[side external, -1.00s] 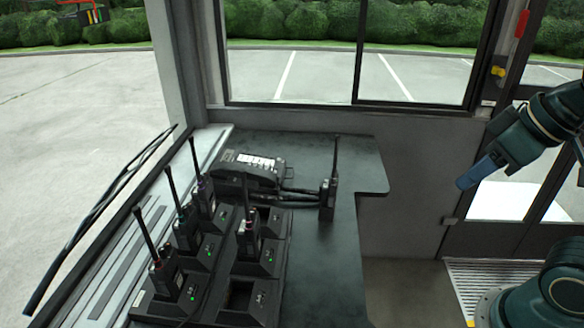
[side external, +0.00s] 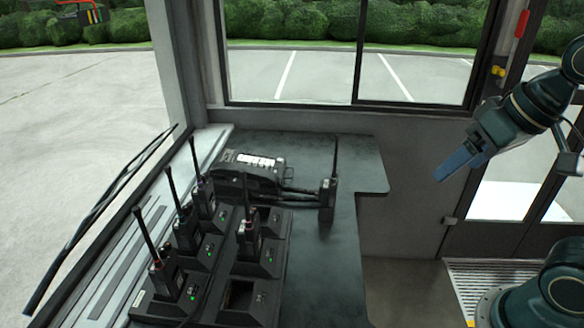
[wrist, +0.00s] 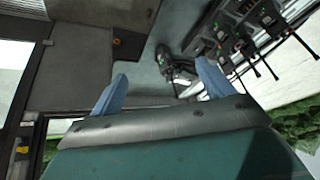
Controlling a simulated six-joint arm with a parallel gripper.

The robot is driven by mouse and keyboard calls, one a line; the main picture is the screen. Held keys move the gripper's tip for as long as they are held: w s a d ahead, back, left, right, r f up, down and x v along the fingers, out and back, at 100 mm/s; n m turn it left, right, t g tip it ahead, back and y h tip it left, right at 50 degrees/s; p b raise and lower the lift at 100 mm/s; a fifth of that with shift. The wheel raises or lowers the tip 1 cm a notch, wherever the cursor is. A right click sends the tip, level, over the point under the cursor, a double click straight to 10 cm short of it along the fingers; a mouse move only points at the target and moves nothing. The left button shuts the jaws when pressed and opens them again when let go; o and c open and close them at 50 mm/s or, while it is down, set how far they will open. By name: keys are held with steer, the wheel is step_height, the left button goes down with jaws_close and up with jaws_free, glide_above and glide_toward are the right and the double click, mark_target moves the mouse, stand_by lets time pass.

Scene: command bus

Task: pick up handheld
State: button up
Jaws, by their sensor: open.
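A black handheld radio (side external: 328,199) with a long antenna stands upright and alone on the dark desk, near its right edge. Other black handhelds (side external: 168,278) stand in a charging rack (side external: 262,262) at the desk's front left. My gripper (side external: 440,177) is open and empty, in the air to the right of the desk and apart from the lone handheld. In the wrist view, my two blue fingers (wrist: 160,88) are spread wide. A small dark object, seemingly the lone handheld (wrist: 163,57), shows between and beyond them; docked handhelds (wrist: 268,20) appear at upper right.
A dark desk phone-like unit (side external: 248,172) with cables sits at the back of the desk (side external: 330,270). An empty charger slot (side external: 240,294) is at the front. Windows and a wall stand behind. The space between my gripper and the lone handheld looks clear.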

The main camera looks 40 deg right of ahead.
steer(key=w+m, duration=0.6)
steer(key=w, duration=0.1)
steer(key=m+g+y, duration=0.2)
steer(key=m+y, duration=0.1)
steer(key=m, duration=1.7)
glide_above(337, 175)
steer(key=s+d, duration=0.1)
steer(key=s, duration=0.1)
step_height(337, 175, down, 16)
steer(key=shift+w, duration=0.25)
steer(key=shift+d, duration=0.1)
steer(key=shift+x, duration=2.55)
steer(key=shift+d, duration=0.1)
